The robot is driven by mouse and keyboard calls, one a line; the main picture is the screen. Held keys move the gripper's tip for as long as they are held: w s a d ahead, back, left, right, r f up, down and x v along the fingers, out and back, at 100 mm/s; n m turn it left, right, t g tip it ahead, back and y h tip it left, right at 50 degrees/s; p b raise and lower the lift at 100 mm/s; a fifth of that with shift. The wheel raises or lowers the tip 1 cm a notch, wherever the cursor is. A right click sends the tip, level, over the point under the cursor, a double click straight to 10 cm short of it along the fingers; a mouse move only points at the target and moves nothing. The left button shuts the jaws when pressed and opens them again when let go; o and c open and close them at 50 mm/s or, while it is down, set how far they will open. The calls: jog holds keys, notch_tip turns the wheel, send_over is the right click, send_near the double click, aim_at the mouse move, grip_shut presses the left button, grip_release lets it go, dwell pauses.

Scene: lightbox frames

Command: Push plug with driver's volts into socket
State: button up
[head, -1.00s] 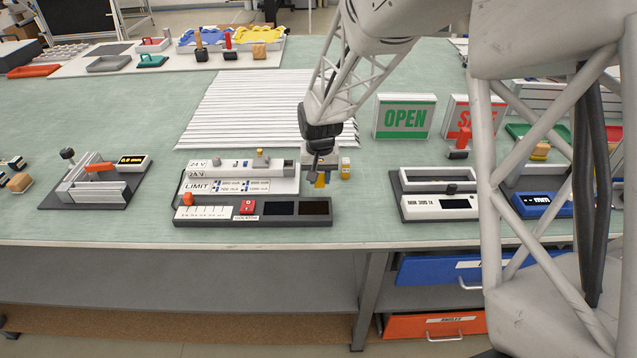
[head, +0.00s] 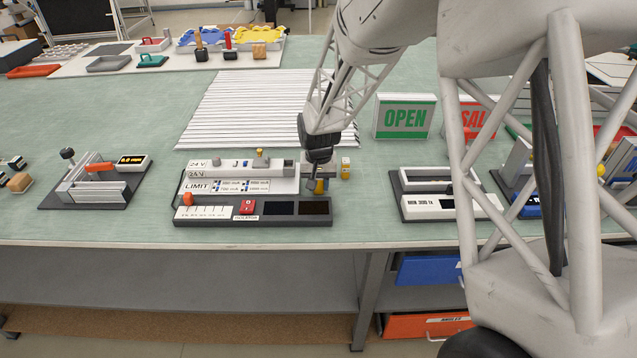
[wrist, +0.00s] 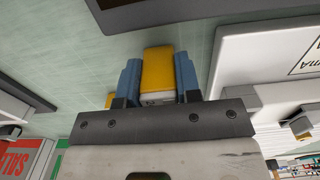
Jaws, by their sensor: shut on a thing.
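My gripper (wrist: 158,78) is shut on a yellow plug (wrist: 158,66) with a white end, held between its two blue fingers in the wrist view. The marking on the white end is too small to read. In the head view my gripper (head: 318,180) is at the right end of the driver unit (head: 250,186), a pale box with "24 V" and "LIMIT" labels. A bit of the held plug's yellow shows below the dark wrist. Another yellow and white plug (head: 346,170) stands just right of the gripper. The socket cannot be made out; the gripper may hide it.
A dark-framed panel (head: 283,221) with a red switch (head: 248,207) lies in front of the driver. White ribbed strips (head: 245,105) lie behind it. An OPEN sign (head: 405,117) stands to the right.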

jog(key=shift+f, duration=0.15)
jog(key=o, duration=1)
jog(key=shift+r, duration=0.2)
notch_tip(320, 180, up, 12)
jog(key=shift+f, duration=0.1)
dwell(0.9)
